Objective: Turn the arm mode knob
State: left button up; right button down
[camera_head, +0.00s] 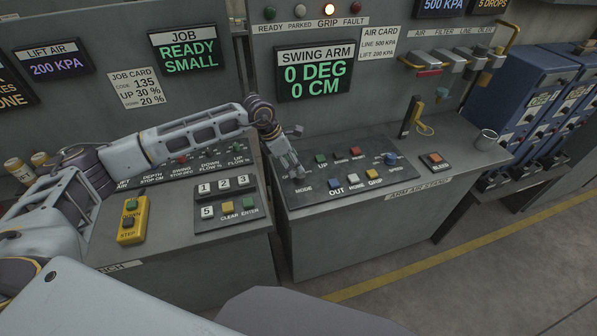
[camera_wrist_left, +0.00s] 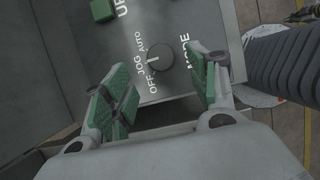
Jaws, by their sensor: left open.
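The arm mode knob (camera_wrist_left: 160,57) is a round dark grey knob with a light pointer line, on the dark arm stand panel. The words OFF, JOG and AUTO are printed to its left and MODE to its right. The pointer seems to face the JOG side. My left gripper (camera_wrist_left: 160,76) is open, its green-padded fingers on either side of the knob in this view. I cannot tell how far above the panel the fingers are. In the head view my left gripper (camera_head: 291,166) points down above the MODE label and hides the knob.

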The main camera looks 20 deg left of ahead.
aim_at(300, 177)
pick_arm(q)
jog(key=shift+p+x, duration=0.5)
jog(key=shift+x, duration=2.7)
jog(key=c, duration=1)
